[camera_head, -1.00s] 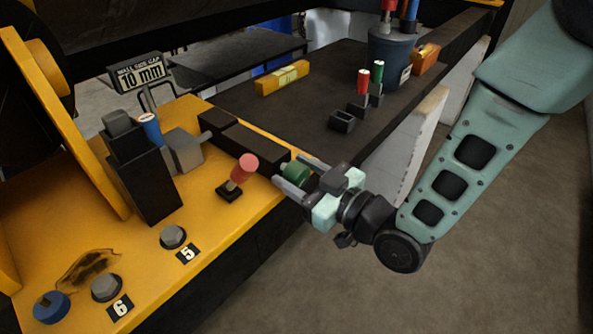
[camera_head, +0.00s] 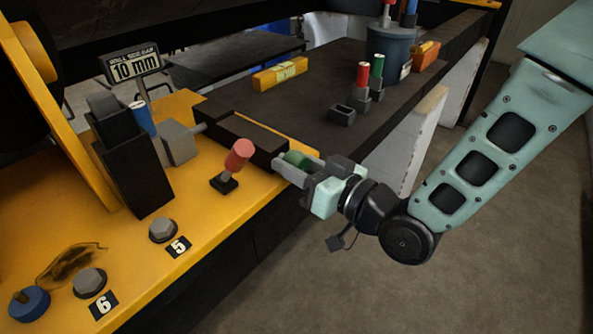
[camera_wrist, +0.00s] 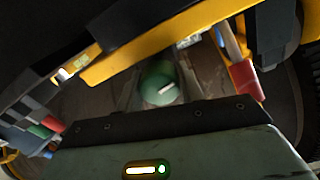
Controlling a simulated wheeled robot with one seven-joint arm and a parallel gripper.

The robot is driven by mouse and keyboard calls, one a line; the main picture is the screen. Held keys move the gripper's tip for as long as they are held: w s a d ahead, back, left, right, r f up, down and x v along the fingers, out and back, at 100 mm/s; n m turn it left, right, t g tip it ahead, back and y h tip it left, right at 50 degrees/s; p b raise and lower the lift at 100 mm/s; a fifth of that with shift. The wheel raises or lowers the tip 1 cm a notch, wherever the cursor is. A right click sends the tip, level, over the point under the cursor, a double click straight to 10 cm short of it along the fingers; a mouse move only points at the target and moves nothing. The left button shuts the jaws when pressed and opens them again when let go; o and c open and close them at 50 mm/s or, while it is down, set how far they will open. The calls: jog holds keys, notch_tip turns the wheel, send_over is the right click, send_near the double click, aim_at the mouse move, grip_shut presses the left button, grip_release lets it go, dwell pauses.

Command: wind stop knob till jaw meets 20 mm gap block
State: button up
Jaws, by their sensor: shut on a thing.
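My gripper (camera_head: 309,173) is shut on the green stop knob (camera_head: 298,159) at the end of the dark slide housing (camera_head: 245,138). In the wrist view the knob (camera_wrist: 158,82) faces me, with a white mark on its face. The grey jaw (camera_head: 178,144) sits at the other end of the housing, facing a black post (camera_head: 135,170). A blue-topped piece (camera_head: 142,118) stands between post and jaw, perhaps the gap block; its size marking is unreadable. I cannot tell whether the jaw touches it. The sign (camera_head: 134,66) above reads 10 mm.
A red lever (camera_head: 239,154) stands just left of my gripper. Bolts (camera_head: 163,229) by labels 5 and 6 and a blue knob (camera_head: 29,303) are on the yellow deck. Behind are red- and green-topped pieces (camera_head: 362,75), an empty holder (camera_head: 342,112), a yellow level (camera_head: 280,75) and a tub (camera_head: 390,48).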

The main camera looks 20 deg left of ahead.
jog(key=shift+f+m+b, duration=0.1)
jog(key=shift+m+b, duration=0.3)
jog(key=shift+m, duration=0.4)
jog(key=o, duration=1)
jog(key=shift+d, duration=0.1)
